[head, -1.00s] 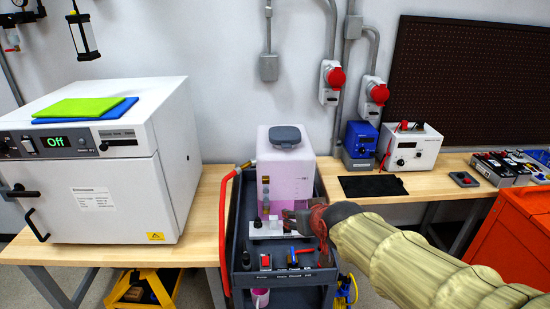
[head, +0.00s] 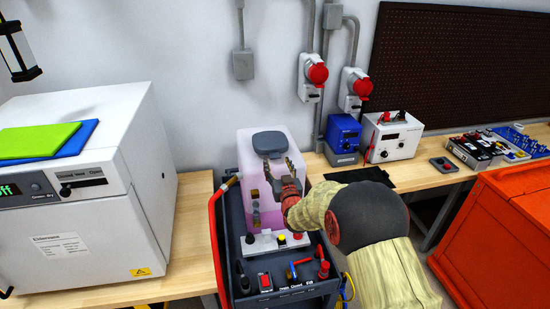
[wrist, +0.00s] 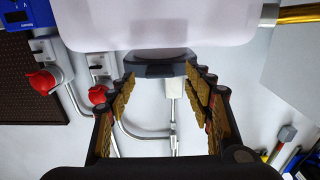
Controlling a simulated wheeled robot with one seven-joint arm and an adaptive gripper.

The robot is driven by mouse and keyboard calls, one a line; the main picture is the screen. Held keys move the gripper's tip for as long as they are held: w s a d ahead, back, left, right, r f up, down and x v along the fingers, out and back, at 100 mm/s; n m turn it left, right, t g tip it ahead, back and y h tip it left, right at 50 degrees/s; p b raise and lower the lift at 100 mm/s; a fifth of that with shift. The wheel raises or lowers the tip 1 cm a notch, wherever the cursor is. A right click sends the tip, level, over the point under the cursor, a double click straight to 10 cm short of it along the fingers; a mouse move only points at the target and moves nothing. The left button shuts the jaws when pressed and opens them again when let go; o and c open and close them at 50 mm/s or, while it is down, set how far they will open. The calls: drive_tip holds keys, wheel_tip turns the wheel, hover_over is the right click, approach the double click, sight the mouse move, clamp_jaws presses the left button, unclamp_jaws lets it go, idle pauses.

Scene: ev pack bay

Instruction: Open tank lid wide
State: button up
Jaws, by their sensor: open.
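The tank (head: 262,184) is a white, translucent box with pink liquid inside, standing on a dark cart. Its grey lid (head: 269,143) lies shut on top. My gripper (head: 279,165) is open and empty, raised in front of the tank's upper front, just below the lid in the head view. In the wrist view, which is upside down, the tank (wrist: 160,22) fills the top and the lid (wrist: 160,64) shows between and beyond the open fingers (wrist: 163,95). I see no contact between the fingers and the lid.
The dark cart (head: 236,262) carries a panel with switches and a red hose (head: 214,240) at its left. A white oven (head: 75,210) stands left. Blue (head: 342,136) and white (head: 392,139) units stand on the right bench. An orange cabinet (head: 500,225) stands at the right.

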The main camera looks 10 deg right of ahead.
sight(276, 158)
drive_tip(key=shift+w, duration=2.25)
drive_tip(key=c, duration=0.4)
drive_tip(key=shift+s+r, duration=0.1)
drive_tip(key=shift+r, duration=0.1)
drive_tip(key=c, duration=0.6)
drive_tip(key=shift+r, duration=0.2)
clamp_jaws()
